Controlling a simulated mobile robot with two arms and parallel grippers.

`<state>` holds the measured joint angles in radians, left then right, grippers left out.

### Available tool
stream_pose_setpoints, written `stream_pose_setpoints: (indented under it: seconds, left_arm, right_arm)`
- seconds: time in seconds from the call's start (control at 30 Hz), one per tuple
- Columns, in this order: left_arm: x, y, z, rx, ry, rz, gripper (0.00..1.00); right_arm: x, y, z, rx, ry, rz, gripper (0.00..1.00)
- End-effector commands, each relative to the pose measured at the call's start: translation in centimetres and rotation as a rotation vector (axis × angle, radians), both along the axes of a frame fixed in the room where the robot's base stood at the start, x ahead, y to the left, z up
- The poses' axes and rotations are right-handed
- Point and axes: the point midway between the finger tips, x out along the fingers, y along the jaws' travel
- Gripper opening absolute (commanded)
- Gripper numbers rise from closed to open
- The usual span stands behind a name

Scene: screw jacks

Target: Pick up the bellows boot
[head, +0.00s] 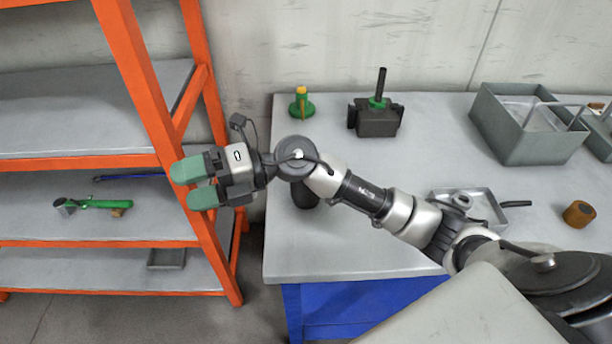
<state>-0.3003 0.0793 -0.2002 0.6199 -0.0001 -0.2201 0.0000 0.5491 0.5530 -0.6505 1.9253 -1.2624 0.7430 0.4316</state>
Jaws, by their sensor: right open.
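My right gripper (193,183) has green fingertips and reaches left past the table's left edge, in front of the orange shelf post. Its fingers are apart with nothing between them. A dark, rounded piece (305,196) stands on the table just below my right wrist. It may be the bellows boot, but my arm hides its upper part and I cannot make out any folds. The gripper is to its left, apart from it. My left gripper is not in view.
On the grey table (350,245) are a green screw jack (301,104), a black block with a green collar (375,117), a grey bin (530,140), a shallow tray (486,212) and a brown cylinder (579,214). The orange shelf rack (150,80) holds a green tool (95,204).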

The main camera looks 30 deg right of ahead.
Motion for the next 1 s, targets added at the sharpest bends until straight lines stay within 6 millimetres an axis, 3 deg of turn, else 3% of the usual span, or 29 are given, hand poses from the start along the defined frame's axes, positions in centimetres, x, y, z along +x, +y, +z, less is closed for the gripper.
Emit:
stream_pose_setpoints:
  seconds: [0.17,0.3,0.5,0.6,0.77,1.0]
  left_arm:
    - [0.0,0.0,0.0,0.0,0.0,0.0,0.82]
    - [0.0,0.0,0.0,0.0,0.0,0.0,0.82]
    - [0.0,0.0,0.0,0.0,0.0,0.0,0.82]
    - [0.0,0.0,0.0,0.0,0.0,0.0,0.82]
    - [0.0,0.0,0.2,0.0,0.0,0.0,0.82]
    - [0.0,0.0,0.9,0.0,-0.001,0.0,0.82]
  right_arm:
    - [2.0,-4.0,-4.1,-0.517,-0.065,0.126,0.78]
    - [4.3,-10.4,-5.8,-0.93,-0.025,0.136,0.78]
    - [6.3,-19.5,-4.7,-1.369,0.112,0.058,0.78]
    - [6.5,-22.2,-3.9,-1.482,0.168,0.02,0.78]
    - [6.5,-23.6,-4.2,-1.543,0.206,0.003,0.78]
    - [6.5,-23.5,-7.9,-1.541,0.206,0.005,0.78]
